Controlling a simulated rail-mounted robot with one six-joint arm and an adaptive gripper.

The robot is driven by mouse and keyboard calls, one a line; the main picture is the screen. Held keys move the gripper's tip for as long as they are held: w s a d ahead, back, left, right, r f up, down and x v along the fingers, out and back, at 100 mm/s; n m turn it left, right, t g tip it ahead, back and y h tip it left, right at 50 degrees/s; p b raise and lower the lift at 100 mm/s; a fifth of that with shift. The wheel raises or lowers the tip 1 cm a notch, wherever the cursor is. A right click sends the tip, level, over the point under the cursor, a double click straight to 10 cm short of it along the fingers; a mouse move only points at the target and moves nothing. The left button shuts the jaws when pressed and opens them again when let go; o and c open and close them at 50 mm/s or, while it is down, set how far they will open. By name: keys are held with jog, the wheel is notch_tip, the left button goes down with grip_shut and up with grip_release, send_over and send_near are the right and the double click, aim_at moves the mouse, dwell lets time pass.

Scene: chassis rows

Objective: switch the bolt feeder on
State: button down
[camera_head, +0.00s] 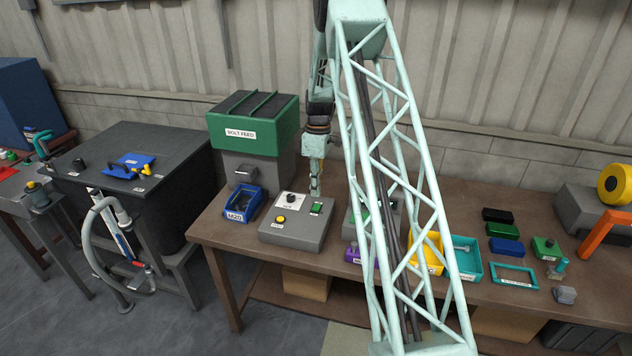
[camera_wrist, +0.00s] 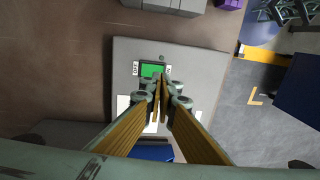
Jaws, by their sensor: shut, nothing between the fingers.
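The bolt feeder (camera_head: 250,125) is a green hopper marked BOLT FEED on a grey body at the back left of the bench. In front of it is a grey control box (camera_head: 300,240), with a black knob (camera_head: 291,198), a yellow button (camera_head: 280,219) and a green switch (camera_head: 316,208). The switch (camera_wrist: 151,70) also shows in the wrist view, with small labels on both sides; the left one seems to read OFF. My gripper (camera_wrist: 162,77) is shut and empty, its tips over the switch's near right edge. I cannot tell whether they touch it.
A blue bin (camera_head: 235,215) marked M20 stands left of the box. A second grey box (camera_head: 356,216), partly hidden behind my lattice column, stands to its right. Further right are yellow and teal bins (camera_head: 466,267) and small parts. Bare bench shows left of the box in the wrist view.

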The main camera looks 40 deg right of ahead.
aim_at(314, 209)
jog(key=shift+s+a+f+p, duration=0.1)
jog(key=shift+a+f+p, duration=0.05)
jog(key=shift+f, duration=1.3)
jog(key=shift+s+a+f+p, duration=0.1)
jog(key=shift+a+f+p, duration=0.05)
jog(key=shift+f, duration=1.25)
jog(key=shift+w+a+f+b, duration=0.1)
jog(key=shift+a+f+b, duration=0.1)
jog(key=shift+b, duration=0.3)
